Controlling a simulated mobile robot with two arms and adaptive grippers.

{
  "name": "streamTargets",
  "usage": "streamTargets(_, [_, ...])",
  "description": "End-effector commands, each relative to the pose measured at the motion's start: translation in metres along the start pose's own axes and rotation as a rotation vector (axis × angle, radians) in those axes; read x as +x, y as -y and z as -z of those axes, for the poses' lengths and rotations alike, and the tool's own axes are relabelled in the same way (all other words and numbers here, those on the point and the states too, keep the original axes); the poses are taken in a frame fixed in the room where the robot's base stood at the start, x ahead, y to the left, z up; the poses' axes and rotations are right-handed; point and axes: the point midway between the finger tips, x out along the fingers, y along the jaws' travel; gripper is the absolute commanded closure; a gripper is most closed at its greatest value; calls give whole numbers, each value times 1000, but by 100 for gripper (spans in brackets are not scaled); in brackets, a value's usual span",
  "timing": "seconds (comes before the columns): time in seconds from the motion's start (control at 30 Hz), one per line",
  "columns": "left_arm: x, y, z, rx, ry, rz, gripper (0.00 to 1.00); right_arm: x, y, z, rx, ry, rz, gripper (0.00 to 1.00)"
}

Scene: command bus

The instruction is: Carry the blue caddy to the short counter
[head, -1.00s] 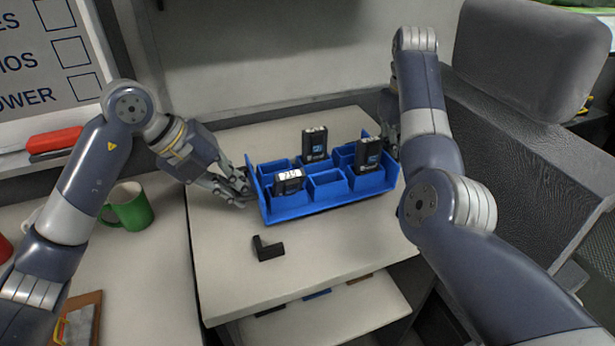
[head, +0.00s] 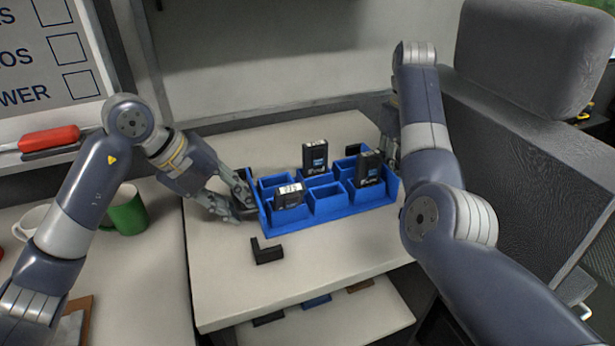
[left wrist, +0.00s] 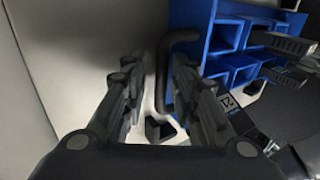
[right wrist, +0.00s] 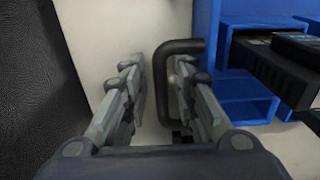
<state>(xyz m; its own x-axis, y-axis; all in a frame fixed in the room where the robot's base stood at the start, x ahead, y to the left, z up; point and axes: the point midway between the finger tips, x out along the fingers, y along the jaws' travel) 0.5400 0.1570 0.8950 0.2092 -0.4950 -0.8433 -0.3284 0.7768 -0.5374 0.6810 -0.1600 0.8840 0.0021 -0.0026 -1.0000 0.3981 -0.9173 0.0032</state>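The blue caddy (head: 345,209) stands upright on a light counter (head: 225,285). It is divided into compartments, with dark battery-like blocks (head: 314,156) standing in some of them. A black handle is on each end. My left gripper (head: 242,203) is at the caddy's left end. In the left wrist view its open fingers (left wrist: 157,95) stand either side of the black handle (left wrist: 162,75). My right gripper (head: 388,150) is at the right end, mostly hidden behind my arm. In the right wrist view its open fingers (right wrist: 160,95) stand either side of the other handle (right wrist: 160,85).
A small black L-shaped piece (head: 267,252) lies in front of the caddy. A green mug (head: 127,212) and a clipboard (head: 75,322) are on the left surface. A grey seat (head: 530,60) stands close on the right. A wall rises behind the counter.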

Motion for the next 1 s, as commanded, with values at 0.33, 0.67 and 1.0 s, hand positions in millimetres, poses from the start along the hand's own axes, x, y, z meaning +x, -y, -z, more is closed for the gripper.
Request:
streamTargets(0.33, [-28, 1, 0, 3, 3, 3, 72, 1, 3, 0, -6, 2, 5, 71])
streamTargets(0.67, [-72, 1, -1, 0, 2, 0, 72, 1, 3, 0, -6, 2, 5, 71])
streamTargets(1.0, [-80, 0, 0, 0, -1, -1, 72, -27, 3, 2, -6, -3, 4, 71])
